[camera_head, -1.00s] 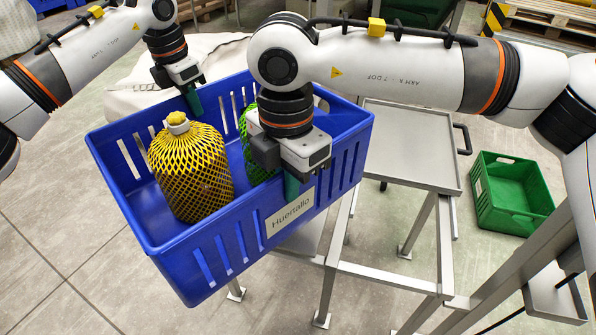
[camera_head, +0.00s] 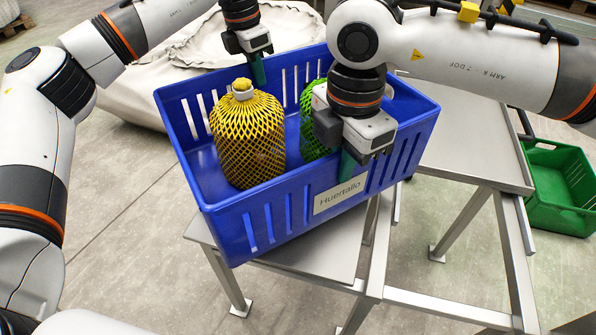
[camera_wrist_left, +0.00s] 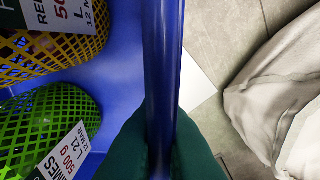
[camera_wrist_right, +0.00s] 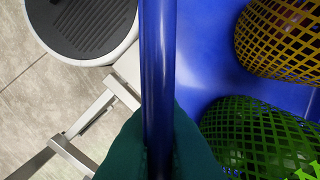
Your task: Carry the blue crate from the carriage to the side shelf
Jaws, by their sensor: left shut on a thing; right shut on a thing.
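The blue crate (camera_head: 222,229) hangs between my grippers in the head view, with a "Huertallo" label on its near side. It holds a yellow-netted bag (camera_head: 248,140) and a green-netted bag (camera_head: 309,120), the latter partly hidden by my right arm. My left gripper (camera_head: 258,72) is shut on the far rim. My right gripper (camera_head: 349,168) is shut on the near rim. Both wrist views show the blue rim, in the left (camera_wrist_left: 163,80) and the right (camera_wrist_right: 157,70), between green fingers. The carriage and side shelf cannot be told apart for certain; a metal stand lies below the crate.
A grey metal tray top (camera_head: 470,145) on legs stands right of the crate. A lower metal plate (camera_head: 325,257) lies beneath the crate. A green crate (camera_head: 560,185) is on the floor at right. A pale sack (camera_head: 180,60) lies behind. Floor at left is clear.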

